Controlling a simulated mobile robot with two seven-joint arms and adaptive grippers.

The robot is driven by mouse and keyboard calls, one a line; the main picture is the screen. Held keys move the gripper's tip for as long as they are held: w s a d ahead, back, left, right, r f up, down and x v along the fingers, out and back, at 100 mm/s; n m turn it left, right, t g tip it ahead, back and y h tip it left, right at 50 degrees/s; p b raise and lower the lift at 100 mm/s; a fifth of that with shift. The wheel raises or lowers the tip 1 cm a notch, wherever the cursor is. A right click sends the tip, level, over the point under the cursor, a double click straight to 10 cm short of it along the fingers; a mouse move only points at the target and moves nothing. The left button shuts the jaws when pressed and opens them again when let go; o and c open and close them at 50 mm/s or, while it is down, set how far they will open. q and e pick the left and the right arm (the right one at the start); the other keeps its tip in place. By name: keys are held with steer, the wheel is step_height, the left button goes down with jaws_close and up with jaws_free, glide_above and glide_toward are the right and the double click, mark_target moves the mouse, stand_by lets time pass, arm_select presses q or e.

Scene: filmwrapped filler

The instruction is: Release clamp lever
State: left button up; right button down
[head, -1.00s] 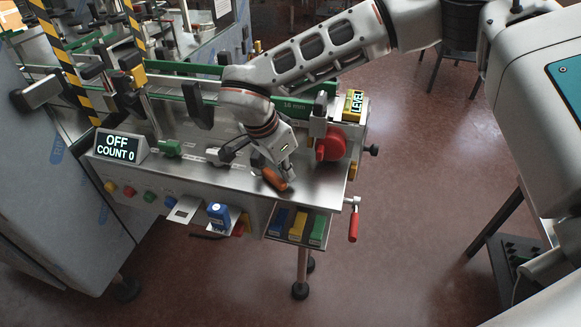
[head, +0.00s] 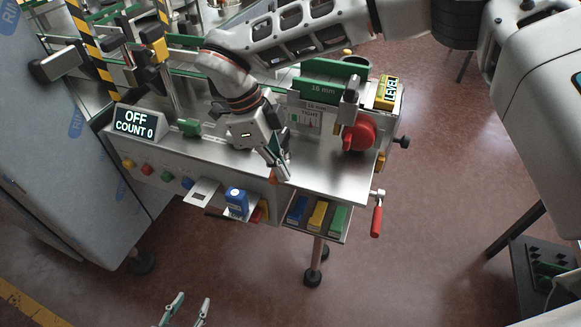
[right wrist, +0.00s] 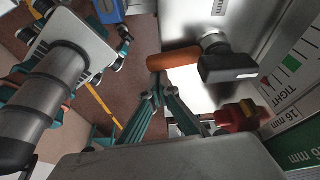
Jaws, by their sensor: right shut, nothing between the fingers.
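The clamp lever has an orange handle (right wrist: 176,58) and a black block (right wrist: 226,66) at its pivot, seen in the right wrist view. My right gripper (right wrist: 155,88) is shut and empty, its tips just beside the handle's free end; whether they touch it I cannot tell. In the head view my right gripper (head: 280,172) is low over the bench's front edge and hides most of the lever. A gauge plate (head: 306,118) reading "TIGHT" with a green mark stands behind it. My left gripper (head: 187,312) is open and empty at the bottom edge, well away from the bench.
A red knob (head: 359,133) and a yellow "LEVEL" block (head: 387,93) stand at the bench's right end. A red-handled crank (head: 377,215) hangs at the front. A tray (head: 318,229) holds coloured blocks. A display (head: 139,124) reads "OFF COUNT 0".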

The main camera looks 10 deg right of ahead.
steer(key=shift+w+a+m+g, duration=0.15)
steer(key=shift+a+m+g, duration=0.15)
steer(key=shift+a+m, duration=0.5)
arm_select(q)
steer(key=shift+w+r, duration=0.15)
steer(key=shift+w, duration=0.05)
arm_select(e)
steer(key=shift+m, duration=0.3)
arm_select(q)
steer(key=shift+r, duration=0.1)
steer(key=shift+d, duration=0.15)
arm_select(e)
steer(key=shift+d, duration=0.1)
